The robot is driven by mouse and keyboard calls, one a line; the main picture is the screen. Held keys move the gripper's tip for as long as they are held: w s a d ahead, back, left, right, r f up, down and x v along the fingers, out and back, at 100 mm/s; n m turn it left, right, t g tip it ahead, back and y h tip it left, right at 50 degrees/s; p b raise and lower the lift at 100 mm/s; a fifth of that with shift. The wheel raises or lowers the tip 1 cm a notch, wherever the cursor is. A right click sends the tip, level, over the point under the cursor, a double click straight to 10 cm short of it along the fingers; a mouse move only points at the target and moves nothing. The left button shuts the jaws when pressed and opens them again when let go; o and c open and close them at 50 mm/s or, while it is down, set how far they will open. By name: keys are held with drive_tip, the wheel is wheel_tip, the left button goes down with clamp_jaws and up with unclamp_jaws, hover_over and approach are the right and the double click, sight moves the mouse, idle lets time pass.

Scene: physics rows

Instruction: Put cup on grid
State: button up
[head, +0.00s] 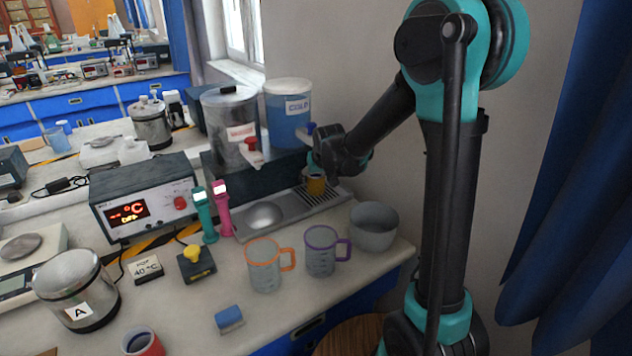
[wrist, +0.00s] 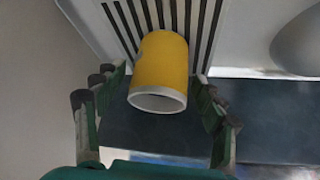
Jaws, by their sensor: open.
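The yellow cup (head: 315,186) stands on the slatted grid (head: 334,193) of the metal tray in the head view. In the wrist view the cup (wrist: 163,62) shows its pale rim and dark inside, with the dark slats of the grid (wrist: 122,22) behind it. My gripper (head: 318,172) is at the cup and partly covers it in the head view. In the wrist view my gripper (wrist: 157,92) is open, with one finger on each side of the cup and a visible gap at both sides.
A grey bowl (head: 374,226) stands right of the grid. Two clear measuring cups, orange-rimmed (head: 264,268) and purple-rimmed (head: 321,256), stand in front. The hot (head: 232,122) and cold (head: 288,110) dispensers rise behind. A round basin (head: 265,216) lies left of the grid.

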drive_tip(key=v, duration=1.1)
